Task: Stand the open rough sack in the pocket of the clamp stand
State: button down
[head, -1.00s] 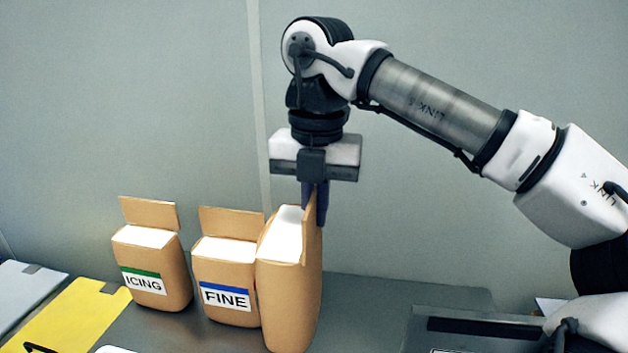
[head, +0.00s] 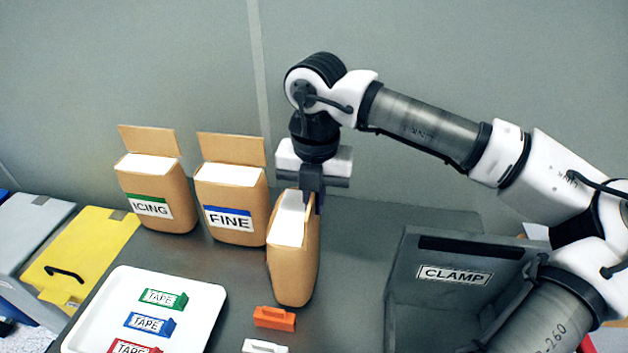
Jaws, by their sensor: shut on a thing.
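A brown paper sack (head: 293,264) with an open white top stands upright or just above the table, turned so that its label is not visible; I cannot tell whether its base touches the table. My gripper (head: 312,207) is above it, shut on its raised back flap. The clamp stand (head: 408,275), a grey box labelled CLAMP, is at the right, apart from the sack. Its pocket is partly hidden by my arm.
Open sacks labelled ICING (head: 158,194) and FINE (head: 232,203) stand to the left. A white tray (head: 205,318) holds several tape pieces at the front. An orange clip (head: 275,318) and a white clip (head: 264,346) lie before the held sack. Yellow (head: 85,250) and grey (head: 32,228) bins are far left.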

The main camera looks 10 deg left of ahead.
jog(key=shift+f, duration=0.35)
jog(key=c, duration=1.6)
grip_release()
